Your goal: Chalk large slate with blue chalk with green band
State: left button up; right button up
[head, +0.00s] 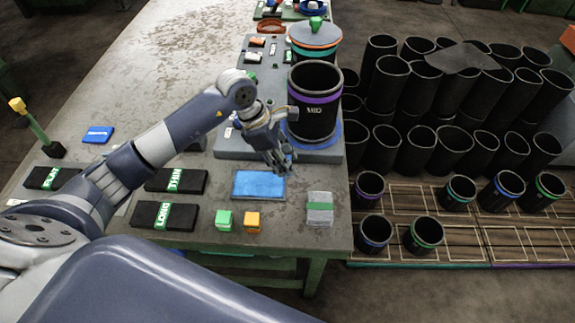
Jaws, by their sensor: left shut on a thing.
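A flat rectangular slab with a streaky blue top and dark edges (258,185), seemingly the large slate, lies near the table's front edge. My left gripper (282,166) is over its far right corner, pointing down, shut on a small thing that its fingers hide. I cannot make out a blue chalk with a green band in it, nor tell whether it touches the slab. A green block (223,220) and an orange block (253,222) stand in front of the slab. My right gripper is not in view.
Black labelled cases (163,216) lie left of the slab. A grey pad with a green band (320,207) lies at the front right. A tall black cylinder with a purple band (315,104) stands behind the gripper. Several black sleeves (452,142) stand right of the table.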

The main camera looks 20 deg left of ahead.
pick_arm(q)
jog(key=shift+r+p, duration=0.45)
jog(key=shift+r, duration=1)
